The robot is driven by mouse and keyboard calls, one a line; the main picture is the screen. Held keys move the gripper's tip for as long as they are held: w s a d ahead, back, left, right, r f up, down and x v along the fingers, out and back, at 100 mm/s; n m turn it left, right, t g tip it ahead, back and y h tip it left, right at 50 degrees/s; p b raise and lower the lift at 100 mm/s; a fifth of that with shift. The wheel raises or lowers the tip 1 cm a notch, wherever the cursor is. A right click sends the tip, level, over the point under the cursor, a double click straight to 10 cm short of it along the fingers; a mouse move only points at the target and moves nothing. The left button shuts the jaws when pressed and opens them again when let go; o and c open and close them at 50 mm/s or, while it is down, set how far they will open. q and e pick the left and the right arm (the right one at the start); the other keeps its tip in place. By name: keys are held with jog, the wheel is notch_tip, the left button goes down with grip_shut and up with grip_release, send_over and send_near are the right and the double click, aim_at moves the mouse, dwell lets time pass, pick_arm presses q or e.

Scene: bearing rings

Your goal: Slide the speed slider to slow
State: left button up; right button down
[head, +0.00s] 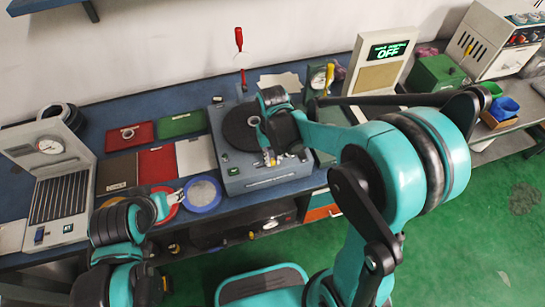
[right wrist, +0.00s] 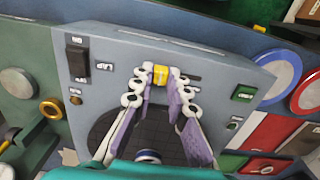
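The grey-blue machine (head: 262,178) with a black round turntable (head: 238,125) stands at the table's front edge. Its small yellow slider knob (right wrist: 160,75) shows in the right wrist view, near the machine's front edge. My right gripper (right wrist: 161,70) reaches down over the turntable, with one purple-padded finger on each side of the knob; the fingertips appear to touch it. The fingers hide part of the slider's track. The gripper also shows from above in the head view (head: 270,158). My left gripper (head: 174,198) is at the lower left, away from the machine; its fingers are unclear.
A black rocker switch (right wrist: 77,60) and small green labels (right wrist: 244,93) are on the machine's face. Red and blue rings (head: 203,194) and coloured plates (head: 157,164) lie to its left. A display reading OFF (head: 388,52) stands behind right.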

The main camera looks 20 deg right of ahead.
aim_at(256, 168)
jog(key=a, duration=0.5)
jog(key=shift+a, duration=0.2)
jog(key=shift+s, duration=0.1)
jog(key=c, duration=1.5)
grip_release()
jog(key=shift+a, duration=0.1)
notch_tip(256, 168, up, 12)
